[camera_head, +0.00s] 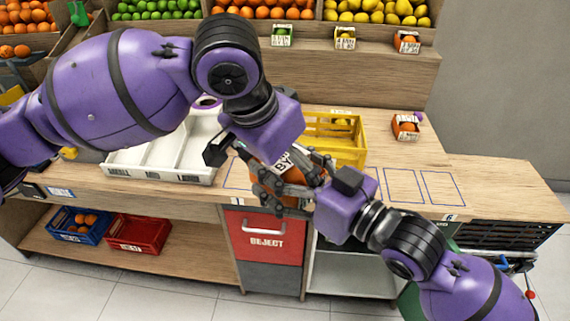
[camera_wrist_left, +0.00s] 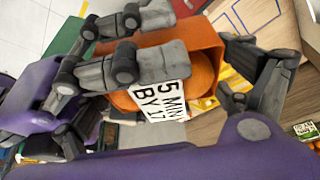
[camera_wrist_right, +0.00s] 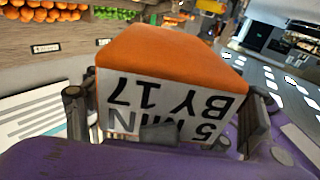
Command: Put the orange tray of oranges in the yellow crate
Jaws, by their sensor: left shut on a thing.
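The orange tray (camera_head: 264,176), with a black-and-white printed label, is held above the counter's front part, in front of the yellow crate (camera_head: 352,156). My left gripper (camera_wrist_left: 180,70) is shut on the tray. An orange (camera_wrist_left: 203,72) shows inside it in the left wrist view. My right gripper (camera_wrist_right: 165,112) has its fingers on both sides of the tray; I cannot tell whether they press on it. In the right wrist view the tray (camera_wrist_right: 170,58) fills the space between these fingers. In the head view the grippers hide much of the tray. The yellow crate stands on the counter behind them, partly covered.
A white divided tray (camera_head: 160,172) is on the counter at left. A small orange box (camera_head: 406,127) stands right of the crate. The counter's right part (camera_head: 500,190) is clear apart from outlined areas. Fruit bins and a wooden riser (camera_head: 300,75) rise behind.

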